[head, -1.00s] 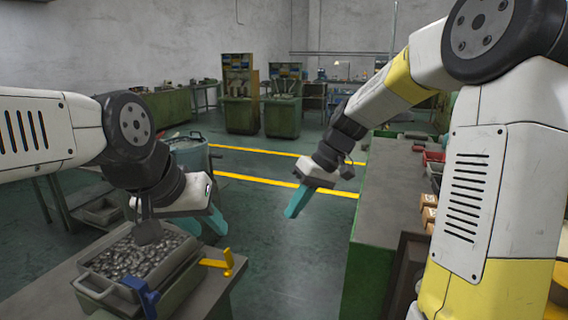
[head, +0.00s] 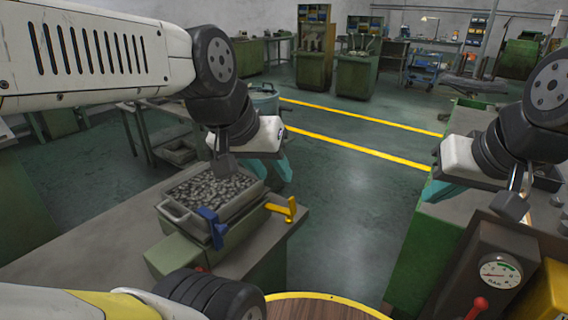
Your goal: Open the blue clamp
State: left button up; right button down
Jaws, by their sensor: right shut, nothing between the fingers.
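The blue clamp (head: 212,226) sits at the near right corner of a metal bin (head: 185,220) full of small metal parts, on the workbench at left. Its handle part stands up along the bin's side. My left gripper (head: 272,172), with teal fingers, is beyond the bin, up and right of the blue clamp and apart from it. Its fingers look spread, with nothing seen between them. My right gripper (head: 438,190), also teal, is shut and empty near the green bench at right, far from the clamp.
A yellow clamp (head: 282,208) sits at the bin's right side. The grey workbench top (head: 110,240) is bare around the bin. A pressure gauge (head: 500,272) with a red lever stands at lower right. Open floor (head: 345,200) lies between the benches.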

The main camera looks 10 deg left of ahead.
aim_at(214, 231)
jog(key=j+u, duration=0.15)
jog(key=u, duration=1.1)
jog(key=k+j+z, duration=0.1)
jog(key=k+z, duration=0.6)
